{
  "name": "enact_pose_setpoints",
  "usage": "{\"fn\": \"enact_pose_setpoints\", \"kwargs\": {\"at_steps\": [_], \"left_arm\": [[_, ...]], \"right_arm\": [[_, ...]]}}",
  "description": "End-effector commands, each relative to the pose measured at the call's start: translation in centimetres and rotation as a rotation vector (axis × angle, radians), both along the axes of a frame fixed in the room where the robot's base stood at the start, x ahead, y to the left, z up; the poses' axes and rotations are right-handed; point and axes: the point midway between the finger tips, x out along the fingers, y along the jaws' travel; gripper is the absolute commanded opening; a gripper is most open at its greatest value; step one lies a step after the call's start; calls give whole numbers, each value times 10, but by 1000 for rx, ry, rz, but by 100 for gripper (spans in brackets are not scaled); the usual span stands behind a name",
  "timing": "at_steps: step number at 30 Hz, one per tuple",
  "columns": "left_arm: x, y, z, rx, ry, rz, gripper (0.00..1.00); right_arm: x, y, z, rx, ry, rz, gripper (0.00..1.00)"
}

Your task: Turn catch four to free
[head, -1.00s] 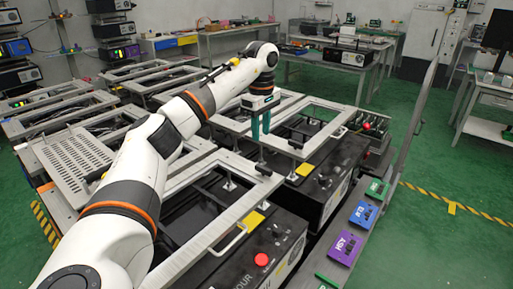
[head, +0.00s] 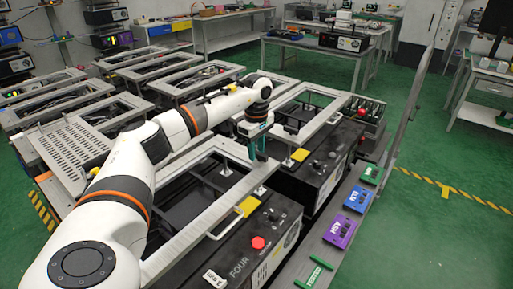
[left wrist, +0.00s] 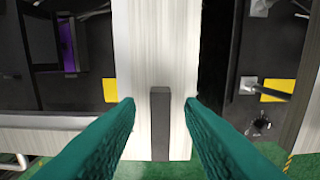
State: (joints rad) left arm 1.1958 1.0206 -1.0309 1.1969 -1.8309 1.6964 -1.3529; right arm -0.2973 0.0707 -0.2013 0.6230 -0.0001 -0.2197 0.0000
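In the left wrist view the dark bar (left wrist: 160,122) stands lengthwise on the pale frame strip (left wrist: 160,50). My left gripper (head: 257,150) is over the catch in the head view. Its two green fingers (left wrist: 160,102) are spread apart in the wrist view, with the bar between them and a gap on each side. Whether the fingertips reach down to the bar's height is unclear. My right gripper is in neither view.
A red button (head: 258,243), a yellow label (head: 247,206) and a pale handle (head: 226,222) are on the front fixture. A second black fixture (head: 318,170) stands just behind it. Purple (head: 340,234), blue (head: 358,200) and green (head: 371,173) blocks line the right rail.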

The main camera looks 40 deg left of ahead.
Motion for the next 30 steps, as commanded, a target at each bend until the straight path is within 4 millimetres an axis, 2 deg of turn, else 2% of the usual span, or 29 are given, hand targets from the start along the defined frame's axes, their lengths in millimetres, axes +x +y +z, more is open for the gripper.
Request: {"fn": "enact_pose_setpoints", "kwargs": {"at_steps": [5, 12, 22, 30], "left_arm": [[0, 0, 0, 0, 0, 0, 35], [0, 0, 0, 0, 1, 0, 0], [0, 0, 1, 0, 1, 29, 0], [-2, -1, 2, 0, 3, 177, 0]], "right_arm": [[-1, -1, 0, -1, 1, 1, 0], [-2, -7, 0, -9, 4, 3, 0], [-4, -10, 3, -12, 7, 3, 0], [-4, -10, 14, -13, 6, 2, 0]]}}
